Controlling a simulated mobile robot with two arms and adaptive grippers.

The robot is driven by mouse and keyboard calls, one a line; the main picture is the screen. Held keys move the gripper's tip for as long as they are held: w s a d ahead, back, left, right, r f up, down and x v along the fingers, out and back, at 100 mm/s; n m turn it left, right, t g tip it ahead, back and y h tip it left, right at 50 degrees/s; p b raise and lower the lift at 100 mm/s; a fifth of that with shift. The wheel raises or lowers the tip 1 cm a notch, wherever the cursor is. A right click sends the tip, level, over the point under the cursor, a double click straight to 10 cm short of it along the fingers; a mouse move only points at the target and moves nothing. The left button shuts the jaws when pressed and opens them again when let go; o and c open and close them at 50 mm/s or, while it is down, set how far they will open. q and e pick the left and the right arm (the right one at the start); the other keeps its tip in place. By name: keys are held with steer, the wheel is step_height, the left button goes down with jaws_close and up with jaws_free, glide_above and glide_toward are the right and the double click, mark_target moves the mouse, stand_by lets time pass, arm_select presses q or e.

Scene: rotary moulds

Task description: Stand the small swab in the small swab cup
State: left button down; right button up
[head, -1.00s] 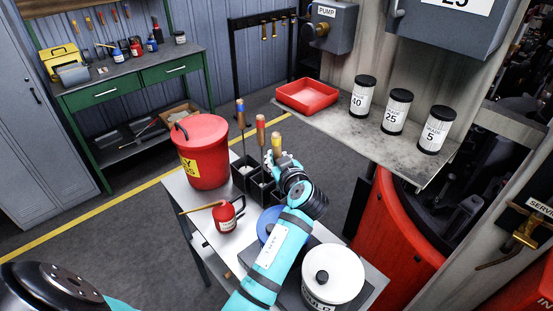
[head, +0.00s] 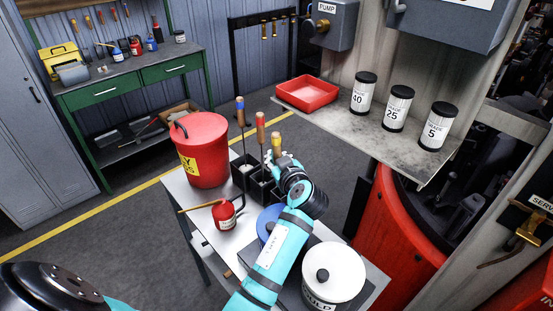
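Three swabs with wooden handles stand up from a black cup rack (head: 243,178) on the trolley. The tallest has a blue band (head: 240,111) and the middle one has a reddish band (head: 261,126). The lowest handle, yellow-topped (head: 276,139), looks like the small swab; its lower part is hidden by my gripper. My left gripper (head: 273,162) is at this handle, at the right end of the rack. Its fingers are partly hidden, so I cannot tell whether they grip the handle. The small swab cup is not clearly visible behind the gripper. My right gripper is not in view.
A red bucket (head: 203,155) and red oil can (head: 224,214) stand left of the rack. A blue-lidded pot (head: 268,222) and white-lidded pot (head: 332,275) are near my forearm. A metal shelf (head: 400,145) holds a red tray (head: 307,92) and three canisters.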

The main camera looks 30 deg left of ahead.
arm_select(q)
steer(key=c, duration=2)
jaws_free()
steer(key=shift+f, duration=0.1)
steer(key=o, duration=0.6)
